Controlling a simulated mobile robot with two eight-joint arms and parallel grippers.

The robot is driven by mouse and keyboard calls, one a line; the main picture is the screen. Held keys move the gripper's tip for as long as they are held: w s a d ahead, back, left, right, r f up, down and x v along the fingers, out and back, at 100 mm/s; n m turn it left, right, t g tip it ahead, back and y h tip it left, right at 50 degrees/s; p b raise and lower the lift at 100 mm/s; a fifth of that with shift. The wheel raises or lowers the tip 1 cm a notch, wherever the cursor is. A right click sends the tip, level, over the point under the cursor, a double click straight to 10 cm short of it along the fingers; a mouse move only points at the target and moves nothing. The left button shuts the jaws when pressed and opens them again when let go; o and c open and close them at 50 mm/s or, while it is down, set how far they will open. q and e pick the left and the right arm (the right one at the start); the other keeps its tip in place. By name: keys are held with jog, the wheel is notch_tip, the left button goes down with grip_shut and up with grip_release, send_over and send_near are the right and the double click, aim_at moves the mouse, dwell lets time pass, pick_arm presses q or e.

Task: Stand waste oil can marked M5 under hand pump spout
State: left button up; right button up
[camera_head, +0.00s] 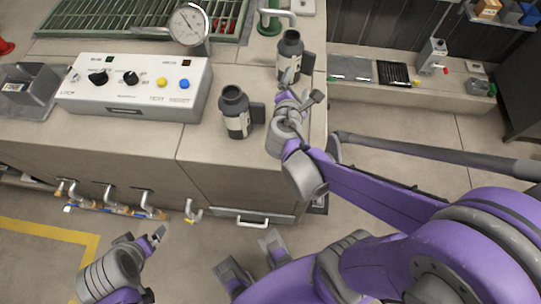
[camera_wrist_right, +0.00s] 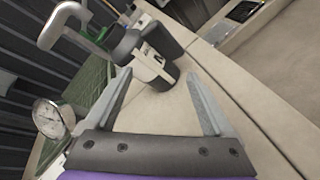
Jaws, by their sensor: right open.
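Two dark waste oil cans with pale labels stand upright on the bench. The far can (camera_head: 290,55) is near the bench's right edge, close to the grey spout (camera_head: 278,13) on a green post; the near can (camera_head: 236,112) is beside the control box. No marking is readable. My right gripper (camera_head: 290,92) is just in front of the far can. In the right wrist view its jaws (camera_wrist_right: 158,75) are open towards a can (camera_wrist_right: 152,62), with a curved grey spout (camera_wrist_right: 68,14) left of it. My left gripper (camera_head: 158,236) is low at left, its opening unclear.
A control box (camera_head: 135,88) with knobs and buttons, a pressure gauge (camera_head: 189,24) and a grey bin (camera_head: 28,90) stand on the bench. Pipe valves (camera_head: 110,198) and a drawer handle (camera_head: 252,222) are on the front. A lower bench (camera_head: 440,105) is at right.

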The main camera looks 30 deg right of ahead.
jog(key=s+a+f+m+g+y, duration=0.1)
jog(key=s+a+m, duration=0.1)
jog(key=m, duration=0.1)
jog(key=s+a+f+m+g+y, duration=0.1)
jog(key=s+a+f+m, duration=0.1)
jog(key=m, duration=0.1)
jog(key=s+a+f+m+g+y, duration=0.1)
jog(key=s+a+m+y, duration=0.1)
jog(key=m, duration=0.1)
jog(key=shift+s+a+f, duration=0.1)
jog(key=shift+s+f, duration=0.05)
jog(key=shift+f, duration=0.15)
jog(key=s+a+m+y, duration=0.2)
jog(key=a, duration=0.1)
jog(key=s+a+f+m+g+y, duration=0.1)
jog(key=s+a+m+y, duration=0.1)
jog(key=a+m, duration=0.1)
jog(key=s+a+f+m+y, duration=0.1)
jog(key=s+a+m+y, duration=0.1)
jog(key=a, duration=0.3)
jog(key=shift+s+m+g, duration=0.3)
jog(key=shift+m+g, duration=0.1)
jog(key=shift+m, duration=0.2)
